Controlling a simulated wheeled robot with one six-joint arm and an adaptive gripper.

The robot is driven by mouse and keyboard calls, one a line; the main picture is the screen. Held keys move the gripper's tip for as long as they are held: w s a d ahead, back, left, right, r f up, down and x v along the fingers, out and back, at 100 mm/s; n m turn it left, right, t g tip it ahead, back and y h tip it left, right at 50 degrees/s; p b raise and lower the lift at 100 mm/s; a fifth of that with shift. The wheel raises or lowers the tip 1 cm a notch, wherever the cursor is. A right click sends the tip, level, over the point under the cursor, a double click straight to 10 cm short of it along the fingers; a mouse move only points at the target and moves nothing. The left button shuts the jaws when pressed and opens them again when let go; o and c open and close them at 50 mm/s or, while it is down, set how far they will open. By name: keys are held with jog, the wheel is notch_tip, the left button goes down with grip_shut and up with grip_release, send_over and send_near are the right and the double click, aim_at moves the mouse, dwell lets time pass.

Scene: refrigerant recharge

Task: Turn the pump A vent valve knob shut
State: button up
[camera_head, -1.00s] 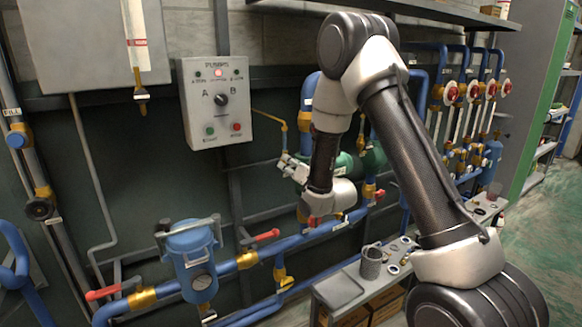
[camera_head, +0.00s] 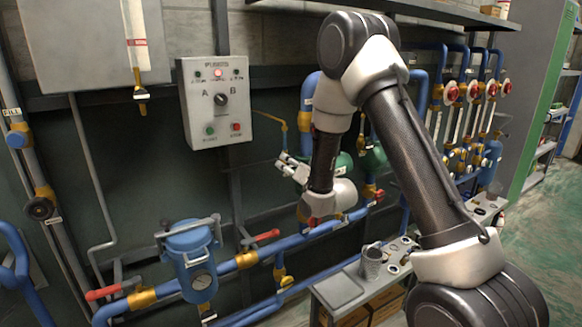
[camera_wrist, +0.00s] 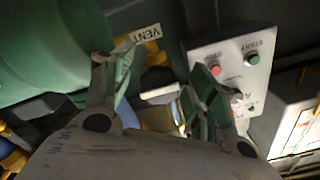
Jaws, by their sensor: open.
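My gripper (camera_wrist: 160,78) is open in the wrist view, with one finger on each side of a small pale grey bar-like piece (camera_wrist: 161,94). This piece looks like the vent valve knob, just below a brass fitting (camera_wrist: 152,54). I cannot tell whether either finger touches it. A tag reading VENT (camera_wrist: 137,38), upside down, is next to the left finger beside a green tank (camera_wrist: 45,45). In the head view my gripper (camera_head: 286,164) is at the wall by the green pump bodies (camera_head: 343,163), below a thin brass pipe (camera_head: 272,117). The knob is not clear there.
A grey pump control box (camera_head: 215,103) hangs left of my gripper and also shows in the wrist view (camera_wrist: 234,56). Blue pipes (camera_head: 310,238) with red-handled valves run below. A small bench (camera_head: 338,291) with a metal cup stands in front. Green floor at right is clear.

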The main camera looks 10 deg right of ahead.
jog(key=v, duration=0.7)
jog(key=shift+s, duration=0.15)
jog(key=s+d+f+n+g+h, duration=0.1)
jog(key=s+d+f+g+h, duration=0.1)
jog(key=s+f+g, duration=0.35)
jog(key=s+d+f+n+g+h, duration=0.1)
jog(key=s+f+n+g, duration=0.15)
jog(key=f, duration=0.65)
jog(key=s+d+r+g+h, duration=0.1)
jog(key=s+d+r+g, duration=0.15)
jog(key=s, duration=0.25)
jog(key=s+d+r+g+h, duration=0.1)
jog(key=s+d+r+g, duration=0.15)
jog(key=s+g, duration=0.2)
jog(key=s+d+r+t, duration=0.1)
jog(key=s+d+r, duration=0.1)
jog(key=s+r, duration=0.7)
jog(key=s+d+r+t, duration=0.1)
jog(key=s+d+r, duration=0.2)
jog(key=s+r, duration=0.7)
notch_tip(320, 180, up, 3)
jog(key=shift+s+f+h, duration=0.1)
jog(key=shift+s+h, duration=0.2)
